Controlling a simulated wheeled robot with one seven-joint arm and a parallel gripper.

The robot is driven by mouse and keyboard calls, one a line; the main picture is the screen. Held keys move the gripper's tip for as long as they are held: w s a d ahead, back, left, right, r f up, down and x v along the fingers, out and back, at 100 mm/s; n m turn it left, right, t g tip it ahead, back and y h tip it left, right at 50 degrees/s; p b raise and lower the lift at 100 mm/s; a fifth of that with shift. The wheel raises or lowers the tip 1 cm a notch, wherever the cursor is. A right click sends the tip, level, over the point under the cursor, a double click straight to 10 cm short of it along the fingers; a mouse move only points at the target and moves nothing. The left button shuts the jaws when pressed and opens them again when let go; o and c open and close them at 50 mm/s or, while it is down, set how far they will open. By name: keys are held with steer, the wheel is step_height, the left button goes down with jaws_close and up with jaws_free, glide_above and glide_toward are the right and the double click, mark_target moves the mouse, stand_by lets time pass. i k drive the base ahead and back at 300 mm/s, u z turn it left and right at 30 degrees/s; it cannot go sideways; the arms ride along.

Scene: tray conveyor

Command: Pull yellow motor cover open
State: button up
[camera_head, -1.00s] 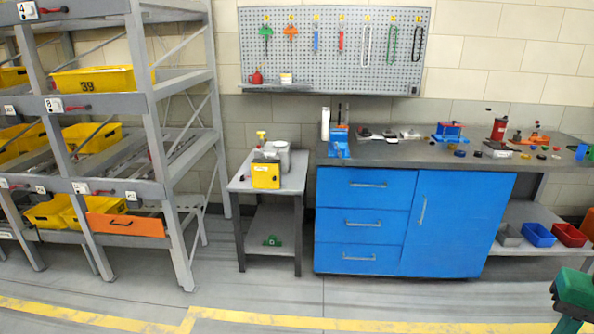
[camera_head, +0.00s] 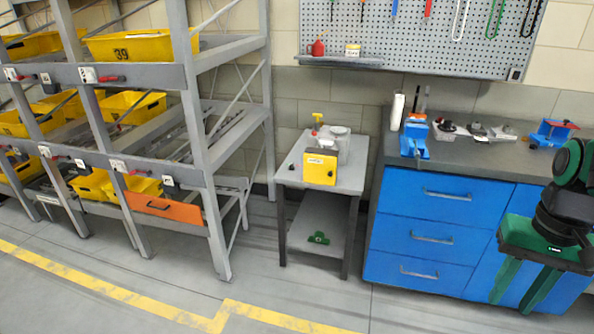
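The yellow motor cover (camera_head: 320,168) is a small upright panel with a dark knob. It is on the front of a grey motor unit (camera_head: 340,137) and looks closed against it. The unit stands on a small grey table (camera_head: 352,181) between the rack and the blue cabinet. My gripper (camera_head: 512,301) is at the right of the view, in front of the blue cabinet and far from the cover. Its two green fingers point down and are spread apart, with nothing between them.
A grey rack (camera_head: 199,95) with yellow bins and an orange drawer front (camera_head: 164,207) stands left of the table. The blue cabinet (camera_head: 431,240) stands right of it. A green part (camera_head: 318,238) lies on the table's lower shelf. The floor in front is clear.

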mark_target(318, 169)
steer(key=u, duration=0.25)
steer(key=i, duration=1)
steer(key=u, duration=0.2)
